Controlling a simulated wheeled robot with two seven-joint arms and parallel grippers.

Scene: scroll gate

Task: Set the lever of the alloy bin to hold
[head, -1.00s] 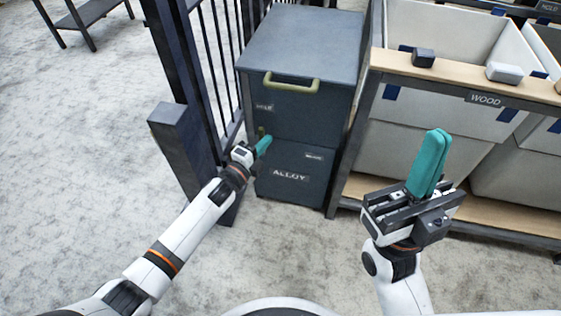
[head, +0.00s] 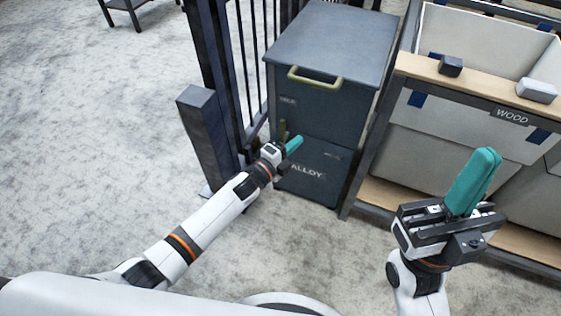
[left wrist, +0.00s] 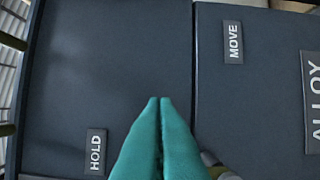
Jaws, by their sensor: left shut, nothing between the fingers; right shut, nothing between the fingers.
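The dark alloy bin (head: 325,45) stands at the middle top, with an ALLOY plate (head: 307,171) on its lower front. A HOLD plate (left wrist: 96,152) and a MOVE plate (left wrist: 233,43) show in the left wrist view. The olive lever (head: 282,130) shows as a short upright piece beside my left gripper; its lower part is hidden. My left gripper (head: 293,145) is shut and empty, teal fingertips close in front of the bin's front. I cannot tell whether it touches the lever. My right gripper (head: 484,158) is shut and empty, held up at the right.
An olive handle (head: 315,77) crosses the bin's upper front. A dark post (head: 207,135) and barred fence stand just left of my left gripper. A WOOD rack (head: 455,100) with pale bins stands to the right. Open carpet lies at the left.

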